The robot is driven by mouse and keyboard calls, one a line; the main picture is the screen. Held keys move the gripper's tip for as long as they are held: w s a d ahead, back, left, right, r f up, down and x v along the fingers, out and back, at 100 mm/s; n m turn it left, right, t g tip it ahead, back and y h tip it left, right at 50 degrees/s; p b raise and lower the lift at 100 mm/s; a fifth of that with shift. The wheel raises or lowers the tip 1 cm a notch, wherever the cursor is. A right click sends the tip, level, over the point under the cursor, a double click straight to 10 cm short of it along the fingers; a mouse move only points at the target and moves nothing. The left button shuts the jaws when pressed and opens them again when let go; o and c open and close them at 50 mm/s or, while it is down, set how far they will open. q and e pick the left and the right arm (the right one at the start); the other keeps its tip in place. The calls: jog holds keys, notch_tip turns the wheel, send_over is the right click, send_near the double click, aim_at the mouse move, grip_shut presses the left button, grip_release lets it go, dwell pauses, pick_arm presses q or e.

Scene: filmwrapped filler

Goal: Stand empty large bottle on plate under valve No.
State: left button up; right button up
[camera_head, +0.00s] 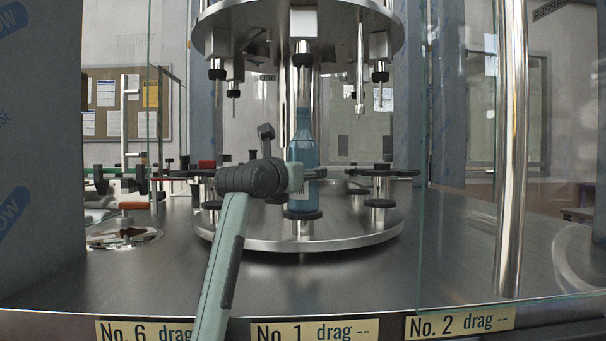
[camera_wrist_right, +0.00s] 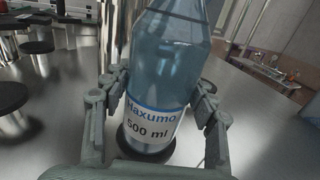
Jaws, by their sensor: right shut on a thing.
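A clear blue bottle (camera_head: 302,150) stands upright on or just above a round black plate (camera_head: 303,215) of the carousel. Its neck is directly below a valve (camera_head: 303,60), behind the No. 1 label (camera_head: 315,331). My right gripper (camera_head: 303,184) is shut around the bottle's lower body. In the right wrist view, the fingers (camera_wrist_right: 162,97) press on both sides of the bottle (camera_wrist_right: 170,55), labelled Haxumo 500 ml. The plate's dark rim (camera_wrist_right: 127,148) shows beneath it. I cannot tell whether the base touches the plate. My left gripper is not in view.
More black plates stand left and right (camera_head: 382,172) on the steel carousel (camera_head: 350,235), under other valves (camera_head: 380,75). Glass panels and a chrome post (camera_head: 511,150) bound the right side. No. 6 and No. 2 labels flank the front edge. Steel deck is clear in front.

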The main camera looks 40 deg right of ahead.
jog(key=shift+f, duration=0.15)
jog(key=o, duration=1.2)
jog(key=v, duration=1.2)
